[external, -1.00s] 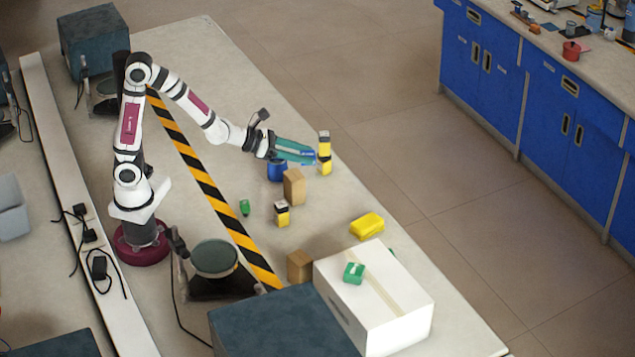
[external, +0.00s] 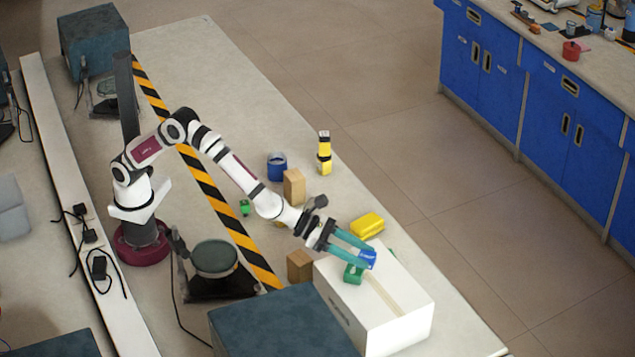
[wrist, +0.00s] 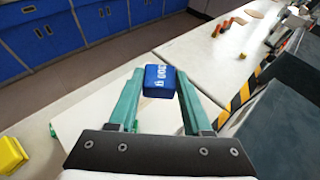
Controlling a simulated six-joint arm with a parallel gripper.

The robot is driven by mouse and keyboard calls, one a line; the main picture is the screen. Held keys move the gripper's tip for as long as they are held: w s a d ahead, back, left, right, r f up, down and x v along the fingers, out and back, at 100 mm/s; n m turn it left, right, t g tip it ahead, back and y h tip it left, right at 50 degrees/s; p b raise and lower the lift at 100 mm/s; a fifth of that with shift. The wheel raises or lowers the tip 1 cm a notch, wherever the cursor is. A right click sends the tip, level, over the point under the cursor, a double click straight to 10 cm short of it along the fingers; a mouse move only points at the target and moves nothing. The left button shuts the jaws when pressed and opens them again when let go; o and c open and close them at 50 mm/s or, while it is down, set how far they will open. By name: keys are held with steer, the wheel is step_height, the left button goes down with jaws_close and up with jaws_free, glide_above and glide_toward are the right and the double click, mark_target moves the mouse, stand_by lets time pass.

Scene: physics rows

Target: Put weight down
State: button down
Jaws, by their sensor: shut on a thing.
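My gripper (external: 364,256) has teal fingers, shut on a small blue block with white lettering, the likely weight (external: 368,260). In the wrist view the blue weight (wrist: 160,80) sits between the fingertips (wrist: 161,88). In the external view it is held over the white box (external: 390,322), close to a green block (external: 353,274) on the box top. I cannot tell whether the weight touches the box or the green block.
A yellow block (external: 367,225) lies behind the box; it also shows in the wrist view (wrist: 11,155). Wooden blocks (external: 294,187) (external: 299,265), a blue round container (external: 277,168) and a yellow-black upright block (external: 324,153) stand on the table. A dark blue-grey box (external: 283,325) adjoins the white box.

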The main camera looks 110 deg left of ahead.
glide_above(391, 273)
step_height(391, 273, down, 7)
steer(key=shift+d+r, duration=0.15)
steer(key=shift+f, duration=2.05)
steer(key=shift+f, duration=0.1)
steer(key=shift+c, duration=1.6)
jaws_free()
